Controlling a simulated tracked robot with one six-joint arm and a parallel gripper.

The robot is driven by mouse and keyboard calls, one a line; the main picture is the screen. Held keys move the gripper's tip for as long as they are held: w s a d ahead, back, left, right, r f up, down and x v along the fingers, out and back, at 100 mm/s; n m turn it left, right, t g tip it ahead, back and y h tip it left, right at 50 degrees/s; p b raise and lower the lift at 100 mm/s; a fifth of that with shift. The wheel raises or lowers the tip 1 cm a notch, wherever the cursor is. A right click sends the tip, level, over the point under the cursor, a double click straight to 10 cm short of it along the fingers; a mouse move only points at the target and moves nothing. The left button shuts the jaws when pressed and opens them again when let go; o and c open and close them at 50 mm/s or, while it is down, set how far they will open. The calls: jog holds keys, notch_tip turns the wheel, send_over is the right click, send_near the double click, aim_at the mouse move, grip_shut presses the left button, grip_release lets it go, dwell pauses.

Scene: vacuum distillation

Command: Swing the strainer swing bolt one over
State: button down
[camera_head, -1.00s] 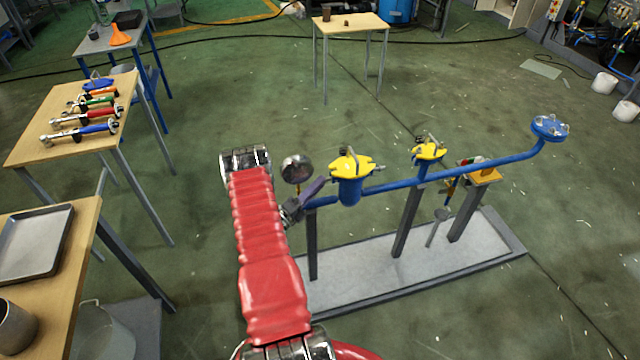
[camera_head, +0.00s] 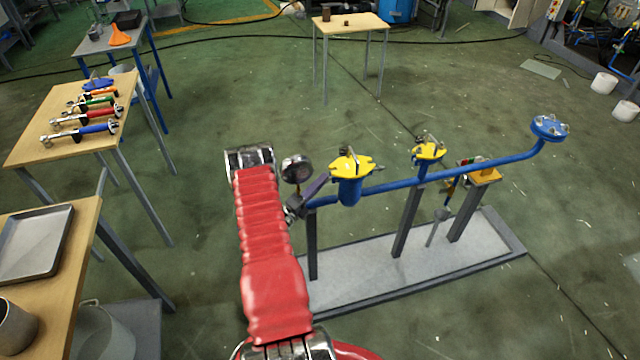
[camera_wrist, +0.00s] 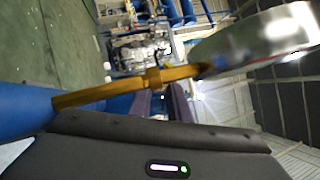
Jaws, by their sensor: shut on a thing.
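The strainer is a blue upright pot (camera_head: 350,192) on the blue pipe, with a yellow lobed cover (camera_head: 350,163) and small metal bolts on top. My gripper (camera_head: 325,179) reaches in from the left. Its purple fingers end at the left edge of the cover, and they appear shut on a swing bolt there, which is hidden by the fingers. In the wrist view my purple fingers (camera_wrist: 165,103) are close together, partly behind a brass stem. What is between their tips cannot be made out there.
A round gauge (camera_head: 296,169) stands just left of the strainer; its brass stem (camera_wrist: 100,93) crosses close before the wrist camera. A second yellow-topped fitting (camera_head: 428,151) and a blue flange (camera_head: 550,127) are farther right. A tool table (camera_head: 60,150) stands left.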

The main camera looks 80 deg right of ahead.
jog(key=shift+r, duration=0.1)
jog(key=shift+r+m+y, duration=0.25)
jog(key=shift+m+y, duration=0.15)
jog(key=shift+y, duration=0.2)
jog(key=c, duration=1.9)
grip_release()
jog(key=shift+a, duration=0.1)
jog(key=v, duration=1.3)
jog(key=shift+w+a, duration=0.15)
jog(key=shift+a, duration=0.15)
